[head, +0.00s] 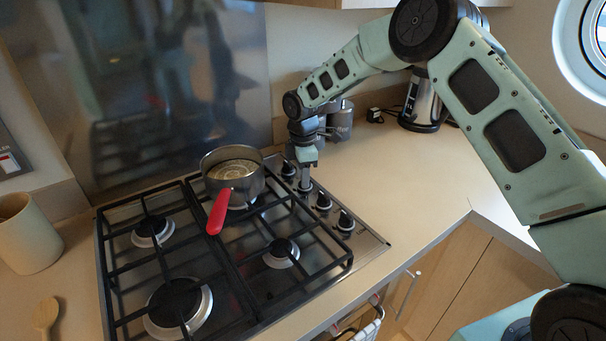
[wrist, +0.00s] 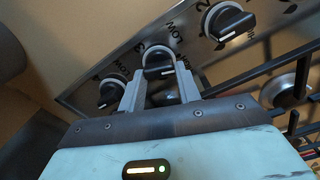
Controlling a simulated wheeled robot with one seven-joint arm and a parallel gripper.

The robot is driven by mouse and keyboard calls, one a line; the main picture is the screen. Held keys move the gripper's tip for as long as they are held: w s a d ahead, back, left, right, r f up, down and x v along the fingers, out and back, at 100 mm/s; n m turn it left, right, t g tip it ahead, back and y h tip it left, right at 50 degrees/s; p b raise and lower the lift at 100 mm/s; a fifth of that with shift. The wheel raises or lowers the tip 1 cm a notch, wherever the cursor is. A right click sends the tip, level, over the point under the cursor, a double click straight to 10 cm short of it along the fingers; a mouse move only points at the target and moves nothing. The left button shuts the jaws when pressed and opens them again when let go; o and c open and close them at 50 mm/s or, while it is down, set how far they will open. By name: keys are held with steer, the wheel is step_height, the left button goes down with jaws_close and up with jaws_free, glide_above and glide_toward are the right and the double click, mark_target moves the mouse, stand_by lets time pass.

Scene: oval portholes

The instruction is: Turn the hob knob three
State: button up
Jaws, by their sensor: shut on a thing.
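The hob (head: 118,290) has a row of black knobs along its right side. In the wrist view, knob three (wrist: 158,60), black with a pale collar, sits between the fingertips beside a printed "3". My gripper (wrist: 160,76) is shut on it, one finger on each side. In the head view my gripper (head: 305,180) points down onto the second knob from the back and mostly hides it. The knob's pointer direction is hard to read.
Neighbouring knobs (wrist: 230,22) and (wrist: 111,93) flank it closely. A steel pan (head: 240,186) with a red handle (head: 218,212) stands on the back right burner. Grey canisters (head: 340,118) and a kettle (head: 421,105) stand behind. The counter (head: 420,180) right of the hob is clear.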

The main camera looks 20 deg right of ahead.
steer(key=o, duration=1)
step_height(320, 180, up, 18)
steer(key=b, duration=0.3)
steer(key=shift+f, duration=0.25)
